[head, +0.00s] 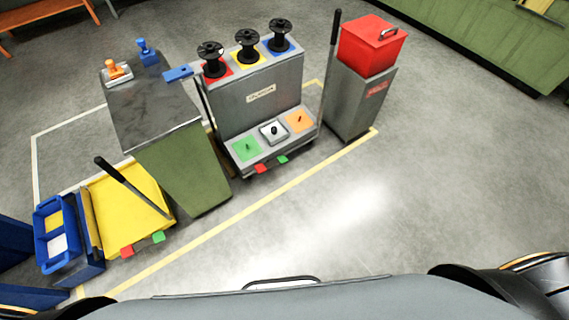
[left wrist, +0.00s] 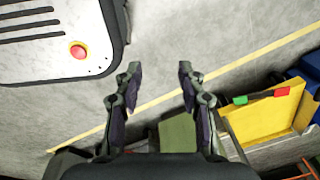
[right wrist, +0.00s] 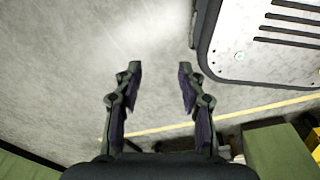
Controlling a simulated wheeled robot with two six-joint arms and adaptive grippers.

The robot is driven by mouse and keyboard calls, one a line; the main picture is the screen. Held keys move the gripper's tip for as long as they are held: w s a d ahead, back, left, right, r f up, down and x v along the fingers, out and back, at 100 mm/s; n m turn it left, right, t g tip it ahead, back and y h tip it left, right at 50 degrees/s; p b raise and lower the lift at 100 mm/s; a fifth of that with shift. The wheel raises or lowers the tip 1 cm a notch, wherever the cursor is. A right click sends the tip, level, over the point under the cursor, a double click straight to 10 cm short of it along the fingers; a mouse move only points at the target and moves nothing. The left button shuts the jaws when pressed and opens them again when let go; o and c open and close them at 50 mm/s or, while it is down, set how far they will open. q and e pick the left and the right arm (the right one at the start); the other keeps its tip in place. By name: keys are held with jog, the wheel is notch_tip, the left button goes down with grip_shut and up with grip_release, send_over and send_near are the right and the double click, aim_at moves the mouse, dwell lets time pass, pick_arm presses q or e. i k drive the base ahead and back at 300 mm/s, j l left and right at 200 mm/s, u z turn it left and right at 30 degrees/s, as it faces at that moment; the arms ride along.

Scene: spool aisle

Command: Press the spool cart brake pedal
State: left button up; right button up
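The grey spool cart (head: 262,100) stands in the middle of the head view, with black spools (head: 247,44) on its top shelf. At its lower front edge are a red pedal (head: 261,168) and a green pedal (head: 282,159), side by side. I cannot tell from markings which is the brake. My left gripper (left wrist: 158,75) is open and empty over the floor in the left wrist view. My right gripper (right wrist: 158,75) is open and empty in the right wrist view. Neither gripper's fingers show in the head view; both are apart from the cart.
A yellow cart (head: 115,210) at left has its own red pedal (head: 127,251) and green pedal (head: 158,237). A green cabinet (head: 185,170) stands left of the spool cart. The floor (head: 330,215) in front is clear.

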aim_at(261, 168)
jog(key=i+z, duration=0.15)
jog(key=i, duration=0.95)
jog(key=l, duration=0.1)
